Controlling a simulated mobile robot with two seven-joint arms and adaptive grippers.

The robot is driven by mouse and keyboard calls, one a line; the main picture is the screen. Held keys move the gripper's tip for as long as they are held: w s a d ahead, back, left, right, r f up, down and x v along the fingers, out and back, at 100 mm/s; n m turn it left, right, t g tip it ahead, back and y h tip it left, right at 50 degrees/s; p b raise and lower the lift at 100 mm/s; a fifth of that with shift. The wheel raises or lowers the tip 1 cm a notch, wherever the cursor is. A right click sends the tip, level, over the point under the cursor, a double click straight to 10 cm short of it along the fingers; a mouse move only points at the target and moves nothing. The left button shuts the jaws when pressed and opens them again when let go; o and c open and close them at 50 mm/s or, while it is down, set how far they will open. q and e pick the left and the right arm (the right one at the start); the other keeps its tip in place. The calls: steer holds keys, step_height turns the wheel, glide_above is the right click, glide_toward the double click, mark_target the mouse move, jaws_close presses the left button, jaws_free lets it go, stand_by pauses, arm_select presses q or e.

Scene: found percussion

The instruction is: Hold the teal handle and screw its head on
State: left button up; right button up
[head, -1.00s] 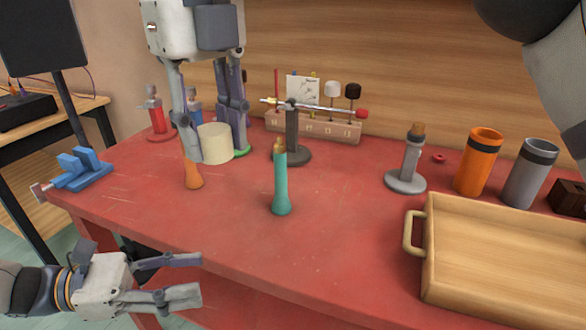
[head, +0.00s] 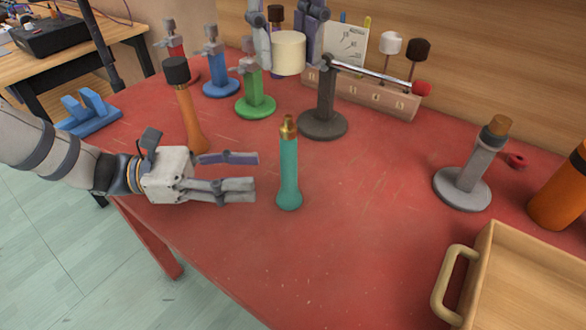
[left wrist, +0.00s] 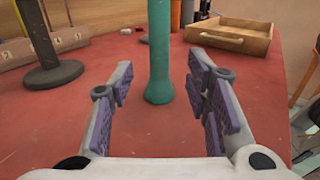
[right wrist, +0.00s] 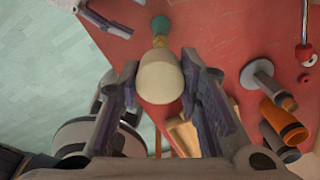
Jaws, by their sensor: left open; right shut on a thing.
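The teal handle (head: 289,172) stands upright on the red table with a brass-coloured threaded top. My left gripper (head: 257,174) is open beside it, with fingers pointing at it and tips just short of it. In the left wrist view the handle (left wrist: 160,50) is centred in line with the gap between the fingers. My right gripper (head: 287,22) is shut on the cream mallet head (head: 289,53), held in the air above and beyond the handle. In the right wrist view the cream head (right wrist: 160,78) sits between both fingers, and the teal handle (right wrist: 160,24) shows past it.
An orange handle with a black head (head: 193,125) stands behind my left gripper. Blue (head: 222,88), green (head: 256,107), dark (head: 322,124) and grey (head: 462,190) stands are around the back and right. A wooden tray (head: 510,240) lies front right. The table's front middle is clear.

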mark_target(289, 172)
arm_select(q)
steer(key=shift+d, duration=3.8)
jaws_close()
